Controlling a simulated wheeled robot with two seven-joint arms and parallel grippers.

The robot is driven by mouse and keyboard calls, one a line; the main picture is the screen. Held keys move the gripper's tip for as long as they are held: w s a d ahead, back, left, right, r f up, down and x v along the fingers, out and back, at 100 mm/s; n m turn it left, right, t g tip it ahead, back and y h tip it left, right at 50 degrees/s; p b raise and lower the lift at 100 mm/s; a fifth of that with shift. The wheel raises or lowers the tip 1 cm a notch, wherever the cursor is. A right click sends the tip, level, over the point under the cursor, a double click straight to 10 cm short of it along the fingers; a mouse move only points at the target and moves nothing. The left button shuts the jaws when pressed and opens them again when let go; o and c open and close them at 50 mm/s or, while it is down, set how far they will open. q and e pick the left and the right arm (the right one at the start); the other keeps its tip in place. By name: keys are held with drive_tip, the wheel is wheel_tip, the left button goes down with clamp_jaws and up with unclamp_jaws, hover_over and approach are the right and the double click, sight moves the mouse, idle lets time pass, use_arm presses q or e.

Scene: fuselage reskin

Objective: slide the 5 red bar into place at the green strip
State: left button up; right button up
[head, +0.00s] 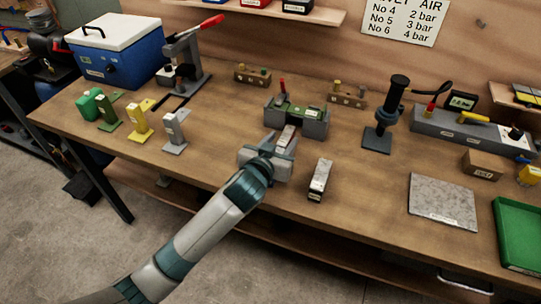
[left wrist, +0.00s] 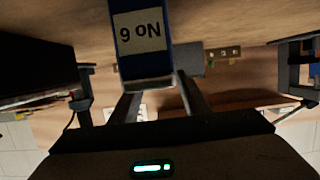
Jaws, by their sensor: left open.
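The grey fixture (head: 312,122) stands mid-table with the green strip (head: 290,110) between its two blocks and a small red-handled piece (head: 283,87) above. A small bar with a pale top (head: 287,136) lies at the front of the fixture, between or just beyond the fingers of my left gripper (head: 281,145), which is open. Another bar with a pale label (head: 320,177) lies apart to the right, near the front edge. No red bar marked 5 is legible.
Small racks (head: 253,74) (head: 346,95) stand behind the fixture. A black stand tool (head: 380,125) is to the right, then a grey plate (head: 443,201) and a green tray (head: 519,238). Green, yellow and grey brackets stand at left. Bare tabletop lies left of my gripper.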

use_arm(q)
drive_tip(key=b+v, duration=0.1)
drive_tip(key=v, duration=0.7)
drive_tip(key=shift+s+a, duration=0.1)
drive_tip(key=shift+s, duration=0.3)
drive_tip(key=shift+s+a+r, duration=0.15)
drive_tip(key=shift+s+r, duration=0.05)
drive_tip(key=shift+s, duration=0.1)
use_arm(e)
drive_tip(key=shift+t, duration=0.7)
drive_tip(key=w, duration=0.1)
drive_tip(key=w+a, duration=0.1)
drive_tip(key=w, duration=0.1)
drive_tip(key=w+a, duration=0.1)
drive_tip(key=w, duration=0.1)
drive_tip(key=shift+a, duration=0.2)
drive_tip(key=shift+s+d+f, duration=0.1)
drive_tip(key=shift+s+d, duration=0.2)
